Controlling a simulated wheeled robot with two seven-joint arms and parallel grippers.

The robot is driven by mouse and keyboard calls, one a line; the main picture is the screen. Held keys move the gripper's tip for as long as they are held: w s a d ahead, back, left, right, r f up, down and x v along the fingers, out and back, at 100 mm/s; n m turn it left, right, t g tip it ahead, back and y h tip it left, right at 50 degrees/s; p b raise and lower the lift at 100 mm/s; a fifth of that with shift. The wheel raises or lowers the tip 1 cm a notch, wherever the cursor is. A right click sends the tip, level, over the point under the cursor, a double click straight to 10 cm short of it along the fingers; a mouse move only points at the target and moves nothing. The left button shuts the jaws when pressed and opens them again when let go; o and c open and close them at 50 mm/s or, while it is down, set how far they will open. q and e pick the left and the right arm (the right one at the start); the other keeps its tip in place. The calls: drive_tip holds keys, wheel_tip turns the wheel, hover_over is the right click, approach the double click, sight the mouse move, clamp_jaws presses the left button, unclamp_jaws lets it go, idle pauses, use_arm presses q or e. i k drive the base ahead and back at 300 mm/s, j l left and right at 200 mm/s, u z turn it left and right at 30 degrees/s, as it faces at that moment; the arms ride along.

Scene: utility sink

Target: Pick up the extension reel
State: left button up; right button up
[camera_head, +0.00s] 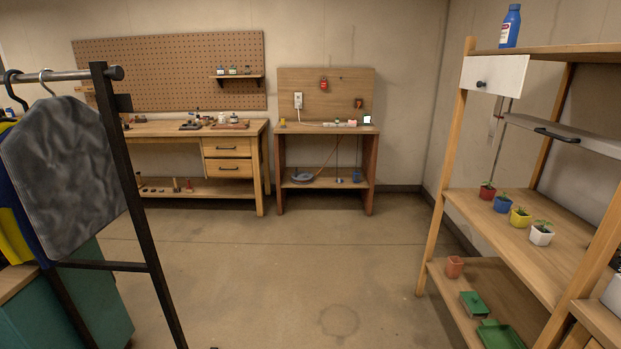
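No item can be made out for certain as the extension reel from this distance. A flat blue-grey round object (303,177) lies on the lower shelf of the small workbench (285,165) against the back wall. A thin cord seems to run from near it up toward the bench top, so it may be the reel. A small blue object (357,175) sits on the same shelf to its right. Neither of my grippers is in view.
Open concrete floor (270,270) lies ahead. A clothes rack (135,190) stands close at left. A wooden shelf unit (530,240) with potted plants stands at right. A larger workbench (235,165) is left of the small one.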

sight(300, 177)
drive_tip(key=i, duration=3.45)
drive_tip(key=i+j+z, duration=0.1)
drive_tip(key=i, duration=0.9)
drive_tip(key=i+j, duration=0.2)
drive_tip(key=i, duration=0.8)
drive_tip(key=i+l, duration=0.1)
drive_tip(key=i, duration=0.35)
drive_tip(key=i+l+u, duration=0.15)
drive_tip(key=i, duration=0.75)
drive_tip(key=i+l+u, duration=0.15)
drive_tip(key=i, duration=0.3)
